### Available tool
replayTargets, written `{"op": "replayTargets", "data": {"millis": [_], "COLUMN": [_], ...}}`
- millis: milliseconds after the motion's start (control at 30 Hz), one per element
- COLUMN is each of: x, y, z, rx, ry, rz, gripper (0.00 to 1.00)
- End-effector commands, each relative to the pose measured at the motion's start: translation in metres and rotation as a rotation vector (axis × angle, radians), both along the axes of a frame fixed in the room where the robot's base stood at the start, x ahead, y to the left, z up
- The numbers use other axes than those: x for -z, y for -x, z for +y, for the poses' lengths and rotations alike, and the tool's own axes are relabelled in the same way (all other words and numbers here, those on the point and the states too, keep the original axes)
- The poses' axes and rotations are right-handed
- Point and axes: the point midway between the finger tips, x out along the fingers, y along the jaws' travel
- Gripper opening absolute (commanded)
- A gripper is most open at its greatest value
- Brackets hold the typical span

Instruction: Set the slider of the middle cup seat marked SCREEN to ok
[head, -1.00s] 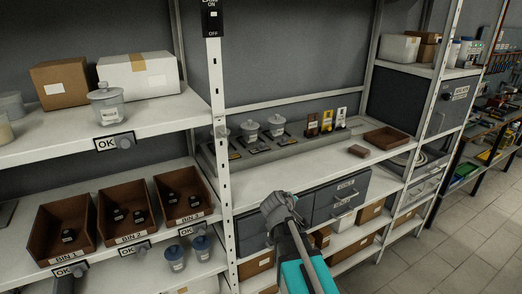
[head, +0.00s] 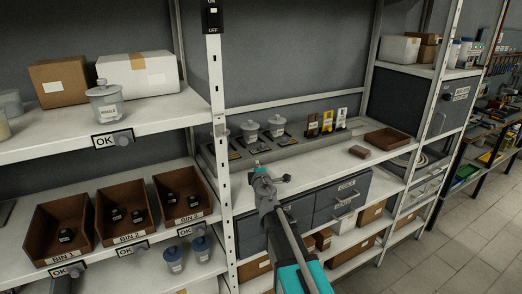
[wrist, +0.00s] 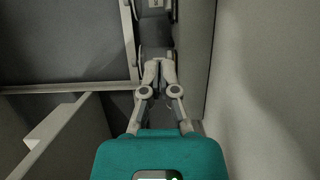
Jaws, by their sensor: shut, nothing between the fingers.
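Three grey lidded cups stand in a row of seats on the middle shelf in the head view. The middle cup (head: 249,131) sits on its seat, with a dark front plate (head: 258,148) below it. The SCREEN marking and the slider's setting are too small to read. My gripper (head: 257,164) is in front of that row, near the shelf's front edge, below the middle seat. In the wrist view my gripper's fingers (wrist: 158,72) are together and empty. No touch with a slider can be made out.
A white upright post (head: 220,170) stands just left of my gripper. Grey drawers (head: 342,197) are below the shelf. A small brown block (head: 358,152) and a brown tray (head: 386,139) lie to the right. Coloured labelled pieces (head: 327,122) stand behind. The shelf front is bare there.

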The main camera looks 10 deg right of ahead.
Motion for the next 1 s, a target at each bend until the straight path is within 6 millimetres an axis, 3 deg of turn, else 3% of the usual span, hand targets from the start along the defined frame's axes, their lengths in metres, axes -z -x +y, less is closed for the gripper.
{"op": "replayTargets", "data": {"millis": [267,467,1000], "x": [0.000,0.000,0.000], "y": [-0.002,-0.014,-0.090], "z": [-0.001,-0.001,-0.004], "rx": [0.002,0.003,0.004], "ry": [-0.001,-0.002,-0.002], "rz": [0.000,0.000,0.000], "gripper": [0.00,0.00,0.00]}}
